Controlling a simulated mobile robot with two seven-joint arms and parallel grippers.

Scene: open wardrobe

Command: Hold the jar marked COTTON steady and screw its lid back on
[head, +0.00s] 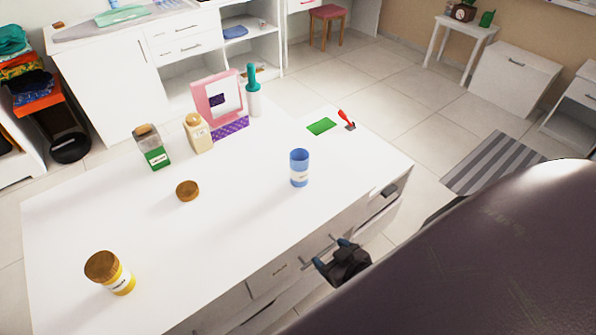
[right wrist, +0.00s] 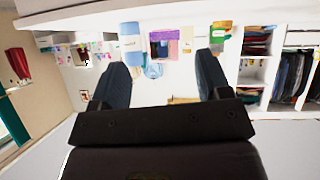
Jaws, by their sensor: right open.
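A blue open-topped jar (head: 300,170) stands upright on the white table, right of centre. Its label is too small to read, so I cannot tell if it says COTTON. A loose round brown lid (head: 187,191) lies on the table to its left. My right gripper (head: 331,252) is open and empty beside the table's front drawers, apart from the jar and lower in the picture. In the right wrist view its two fingers (right wrist: 162,65) are spread, with the blue jar (right wrist: 130,48) beyond them. My left gripper is not in view.
The white table (head: 235,235) also holds a yellow jar with a brown lid (head: 122,282), a green-labelled jar (head: 153,150), a cream jar (head: 199,137), a pink frame (head: 205,90) and a teal-topped bottle (head: 253,98). A green card (head: 321,126) lies at the back right.

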